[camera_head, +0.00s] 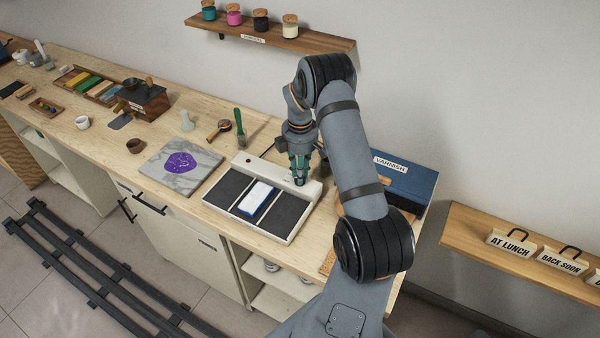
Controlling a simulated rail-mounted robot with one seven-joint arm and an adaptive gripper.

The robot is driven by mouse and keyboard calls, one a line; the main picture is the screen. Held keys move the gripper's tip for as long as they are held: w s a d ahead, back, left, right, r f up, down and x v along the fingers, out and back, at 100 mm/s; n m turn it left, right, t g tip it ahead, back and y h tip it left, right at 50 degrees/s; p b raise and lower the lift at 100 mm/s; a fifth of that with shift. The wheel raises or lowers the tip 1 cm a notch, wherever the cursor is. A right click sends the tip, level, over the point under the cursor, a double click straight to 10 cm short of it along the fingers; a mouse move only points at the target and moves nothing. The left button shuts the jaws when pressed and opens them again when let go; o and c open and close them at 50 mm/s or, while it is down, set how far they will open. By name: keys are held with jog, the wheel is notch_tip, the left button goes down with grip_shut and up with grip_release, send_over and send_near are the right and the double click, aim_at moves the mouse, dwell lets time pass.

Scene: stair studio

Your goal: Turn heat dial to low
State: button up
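A white warming unit (304,207) with dark panels sits on the wooden bench. A white block with a blue edge (257,197) lies on its middle panel. A small red spot (248,160) shows at the left of the unit's raised back strip. My gripper (300,181) points down at the right part of that strip, its fingers close to or touching it. I cannot make out the heat dial; the gripper covers the spot below it. Whether the fingers are open or shut on something is too small to tell.
A marble slab (158,186) with a purple patch lies left of the unit. A green-handled brush (240,128) stands behind it. A blue box labelled VARNISH (405,182) stands to the right, partly behind my arm. A shelf with jars (228,27) hangs above.

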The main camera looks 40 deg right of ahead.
grip_shut()
jog(key=shift+f+m+b, duration=0.2)
jog(key=shift+m+b, duration=0.7)
jog(key=shift+b, duration=0.25)
jog(key=m+b, duration=0.2)
jog(key=shift+m, duration=0.3)
jog(key=m+b, duration=0.3)
jog(key=shift+s+m, duration=0.15)
jog(key=shift+m, duration=0.15)
jog(key=shift+s+r+m+b, duration=0.15)
jog(key=shift+m+b, duration=0.85)
jog(key=shift+m, duration=0.8)
jog(key=o, duration=0.5)
grip_release()
